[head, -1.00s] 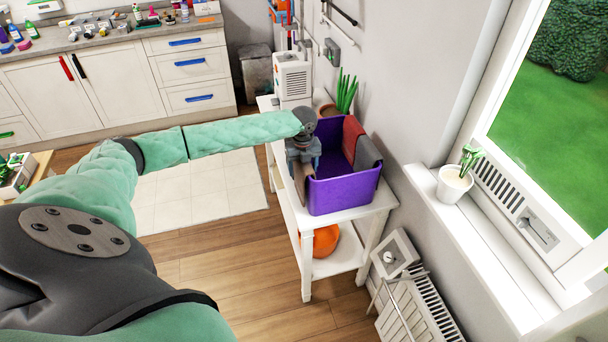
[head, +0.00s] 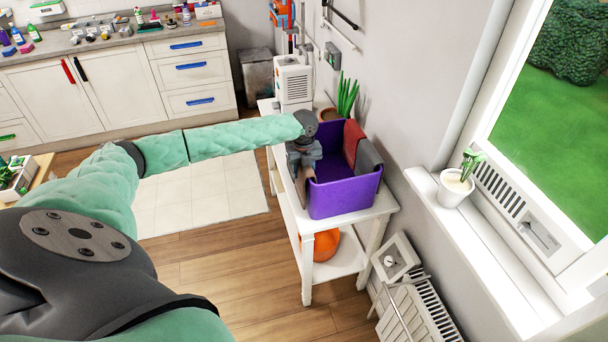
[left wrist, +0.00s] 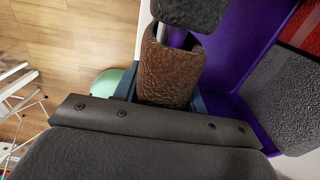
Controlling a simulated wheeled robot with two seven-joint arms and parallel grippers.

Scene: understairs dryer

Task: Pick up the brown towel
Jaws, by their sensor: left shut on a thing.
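The brown towel (left wrist: 172,72) hangs folded over the left wall of the purple bin (head: 345,197). In the head view only a thin strip of the brown towel (head: 301,186) shows, below my gripper. My left gripper (head: 303,172) is at that wall, pointing down. In the left wrist view its dark blue fingers (left wrist: 165,98) are on both sides of the towel, shut on it. The towel is still at the bin's wall. My right gripper is in neither view.
A red towel (head: 353,138) and a grey towel (head: 368,155) hang on the bin's right wall. The bin stands on a white shelf table (head: 372,208), with a potted plant (head: 346,94) behind. A window sill (head: 450,225) and radiator (head: 425,300) are at the right.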

